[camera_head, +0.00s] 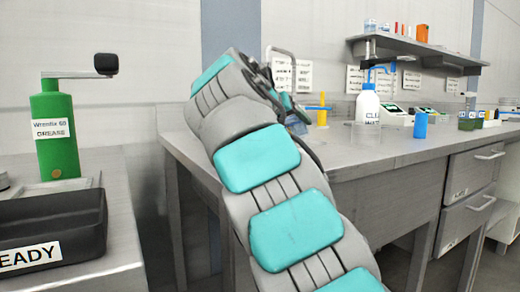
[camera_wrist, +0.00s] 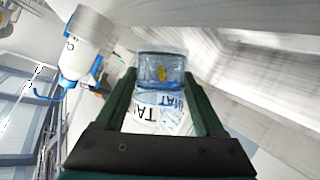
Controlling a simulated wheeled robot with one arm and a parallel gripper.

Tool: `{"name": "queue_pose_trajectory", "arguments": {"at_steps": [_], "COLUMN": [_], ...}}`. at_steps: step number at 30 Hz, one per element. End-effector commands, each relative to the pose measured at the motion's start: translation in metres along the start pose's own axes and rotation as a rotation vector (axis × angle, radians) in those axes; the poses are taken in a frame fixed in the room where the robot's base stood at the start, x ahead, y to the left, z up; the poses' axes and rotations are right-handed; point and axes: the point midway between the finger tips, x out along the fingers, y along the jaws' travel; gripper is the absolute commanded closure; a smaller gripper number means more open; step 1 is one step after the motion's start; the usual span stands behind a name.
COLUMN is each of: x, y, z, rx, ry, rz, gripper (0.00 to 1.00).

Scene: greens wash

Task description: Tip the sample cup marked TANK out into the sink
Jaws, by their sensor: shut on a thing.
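My gripper (camera_wrist: 160,80) shows its two dark green fingers in the wrist view, one on each side of a clear sample cup (camera_wrist: 158,66). They are shut on this cup. Its white label reads TAN or TANK, upside down in this view. The cup has a bluish tint and a small yellow patch shows through it; I cannot tell how full it is. In the head view my arm reaches over the steel bench and its end is mostly hidden behind my own links. The sink basin cannot be made out; an arched metal tap (camera_head: 283,51) rises behind my arm.
A white wash bottle (camera_head: 367,106) stands on the bench (camera_head: 350,152), right of my arm; it shows in the wrist view too (camera_wrist: 88,45). A blue cylinder (camera_head: 420,125) stands further right. A green grease dispenser (camera_head: 56,135) and dark tray (camera_head: 60,225) are at left.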

Motion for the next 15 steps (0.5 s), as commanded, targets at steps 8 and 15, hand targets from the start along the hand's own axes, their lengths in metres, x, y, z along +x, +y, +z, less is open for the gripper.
{"name": "queue_pose_trajectory", "arguments": {"at_steps": [8, 15], "x": [-0.0015, -0.0021], "y": [-0.0015, -0.0029], "z": [-0.0039, -0.0060], "rx": [-0.034, -0.065], "ry": [-0.004, -0.007], "rz": [0.015, 0.028], "gripper": [0.88, 0.88]}}
